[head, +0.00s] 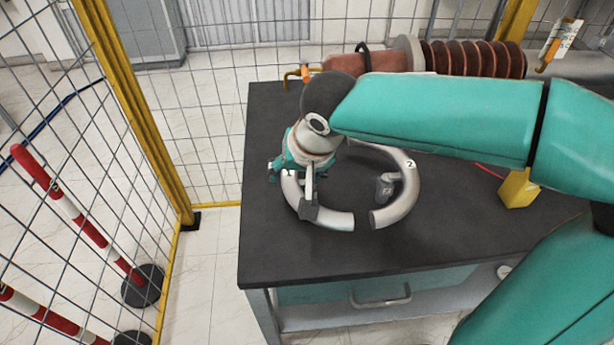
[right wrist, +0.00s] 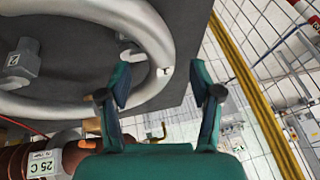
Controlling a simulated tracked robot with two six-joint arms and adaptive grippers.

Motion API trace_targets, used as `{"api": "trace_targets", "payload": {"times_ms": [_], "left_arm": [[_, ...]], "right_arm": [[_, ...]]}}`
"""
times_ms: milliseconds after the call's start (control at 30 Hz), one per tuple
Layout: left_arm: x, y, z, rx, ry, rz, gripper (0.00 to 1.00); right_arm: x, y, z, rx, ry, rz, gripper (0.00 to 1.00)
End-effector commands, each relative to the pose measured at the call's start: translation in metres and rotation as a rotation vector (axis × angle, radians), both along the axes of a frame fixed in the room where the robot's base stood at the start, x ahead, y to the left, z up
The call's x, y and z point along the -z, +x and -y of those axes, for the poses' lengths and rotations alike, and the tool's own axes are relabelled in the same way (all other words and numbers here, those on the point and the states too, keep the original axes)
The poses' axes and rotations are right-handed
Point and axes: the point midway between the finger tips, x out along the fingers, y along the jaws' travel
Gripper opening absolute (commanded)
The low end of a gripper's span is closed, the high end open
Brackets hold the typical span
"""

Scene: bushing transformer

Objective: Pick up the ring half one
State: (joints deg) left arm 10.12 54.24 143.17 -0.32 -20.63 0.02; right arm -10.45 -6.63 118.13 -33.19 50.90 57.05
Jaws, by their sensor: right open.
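Ring half one (head: 332,219) is a grey metal half ring marked "1", lying on the black table (head: 300,258). Ring half two (head: 405,200), marked "2", lies to its right, with a small gap between their front ends. My right gripper (head: 287,172) is over the left side of ring half one and hides part of it. In the right wrist view, my right gripper (right wrist: 161,96) is open and empty. The "1" end of ring half one (right wrist: 158,62) lies just ahead, between the fingertips in the picture. My left gripper is not in view.
A brown ribbed bushing (head: 470,59) lies along the table's back. A yellow block (head: 518,188) stands at the right. Mesh fencing with a yellow post (head: 135,100) runs left of and behind the table. The table's front strip is clear.

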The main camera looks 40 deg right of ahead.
Motion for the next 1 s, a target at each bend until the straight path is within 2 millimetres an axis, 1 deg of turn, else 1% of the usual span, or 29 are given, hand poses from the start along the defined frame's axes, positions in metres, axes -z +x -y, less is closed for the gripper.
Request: {"api": "trace_targets", "payload": {"times_ms": [100,200,467,500,567,800,867,1000], "left_arm": [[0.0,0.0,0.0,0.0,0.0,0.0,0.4],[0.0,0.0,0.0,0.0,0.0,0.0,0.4],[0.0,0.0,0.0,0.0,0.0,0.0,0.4],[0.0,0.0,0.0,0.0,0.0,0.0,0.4],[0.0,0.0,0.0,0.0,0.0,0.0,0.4],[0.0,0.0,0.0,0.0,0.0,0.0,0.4],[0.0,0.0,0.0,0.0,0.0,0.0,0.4],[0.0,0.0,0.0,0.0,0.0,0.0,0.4]], "right_arm": [[0.017,0.007,0.004,0.001,-0.001,-0.005,0.64],[0.025,0.011,0.004,0.001,-0.001,-0.002,0.64],[0.027,0.013,0.004,0.001,0.0,-0.001,0.64],[0.027,0.013,0.004,0.001,0.0,-0.001,0.6],[0.027,0.013,0.004,0.001,0.0,-0.001,0.51],[0.027,0.013,0.004,0.001,-0.001,0.0,0.1],[0.027,0.013,0.004,0.001,-0.001,0.0,0.01],[0.026,0.013,0.004,0.001,-0.001,0.002,0.0]]}}
